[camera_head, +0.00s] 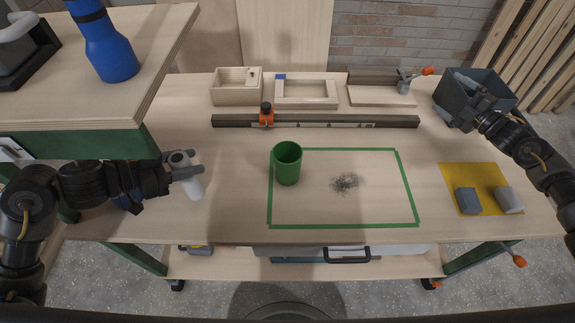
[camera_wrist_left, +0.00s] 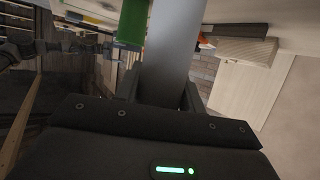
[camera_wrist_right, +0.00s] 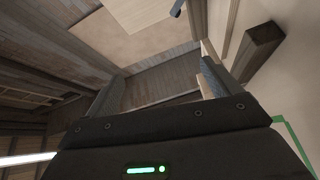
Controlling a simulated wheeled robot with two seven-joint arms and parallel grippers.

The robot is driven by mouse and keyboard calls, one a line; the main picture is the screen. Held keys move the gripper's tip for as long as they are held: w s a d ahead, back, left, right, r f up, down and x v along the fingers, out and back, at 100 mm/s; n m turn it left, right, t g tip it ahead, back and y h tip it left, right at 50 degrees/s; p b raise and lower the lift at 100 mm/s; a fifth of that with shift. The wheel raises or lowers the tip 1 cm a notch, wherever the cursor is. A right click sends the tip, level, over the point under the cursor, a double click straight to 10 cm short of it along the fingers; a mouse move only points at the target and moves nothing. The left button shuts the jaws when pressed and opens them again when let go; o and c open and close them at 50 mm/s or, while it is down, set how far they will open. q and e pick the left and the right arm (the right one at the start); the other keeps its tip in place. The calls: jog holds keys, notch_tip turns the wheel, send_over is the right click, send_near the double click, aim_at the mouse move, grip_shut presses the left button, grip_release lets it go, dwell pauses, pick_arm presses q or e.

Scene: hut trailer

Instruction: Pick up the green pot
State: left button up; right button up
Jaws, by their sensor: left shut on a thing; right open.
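The green pot (camera_head: 287,164) stands upright on the workbench, on the left part of a green-taped rectangle. It also shows upside down at the top of the left wrist view (camera_wrist_left: 132,22). My left gripper (camera_head: 187,172) is left of the pot and apart from it. It is shut on a white cylinder (camera_head: 193,187), which also fills the middle of the left wrist view (camera_wrist_left: 168,50). My right gripper (camera_head: 474,108) is at the far right by the grey bin, open, with nothing seen between its fingers (camera_wrist_right: 160,85).
A dark patch of debris (camera_head: 346,183) lies right of the pot. A yellow sheet (camera_head: 450,174) bears two grey blocks. A long rail with an orange clamp (camera_head: 266,115) lies behind. A grey bin (camera_head: 455,92) stands back right. A blue bottle (camera_head: 110,52) is on the raised left bench.

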jog(key=s+a+f+n+g+y, duration=0.1)
jog(key=a+f+n+g+y, duration=0.2)
jog(key=a+n, duration=0.55)
jog(key=n+g+y, duration=0.6)
jog(key=n+g, duration=0.8)
jog(key=n, duration=1)
send_near(288, 159)
jog(key=r, duration=0.1)
jog(key=s+d+r, duration=0.1)
jog(key=r, duration=0.1)
jog(key=s+d+r, duration=0.1)
jog(key=shift+s+d+r, duration=0.1)
jog(key=shift+s+r, duration=0.1)
jog(key=shift+r, duration=0.05)
jog(key=shift+s+n, duration=0.3)
jog(key=shift+n, duration=0.05)
jog(key=a, duration=0.7)
jog(key=shift+s, duration=0.3)
jog(key=shift+s+a+f, duration=0.1)
jog(key=shift+a, duration=1.25)
jog(key=shift+s+a+f, duration=0.1)
jog(key=shift+a+f, duration=0.05)
jog(key=shift+a, duration=1.2)
jog(key=c, duration=1.1)
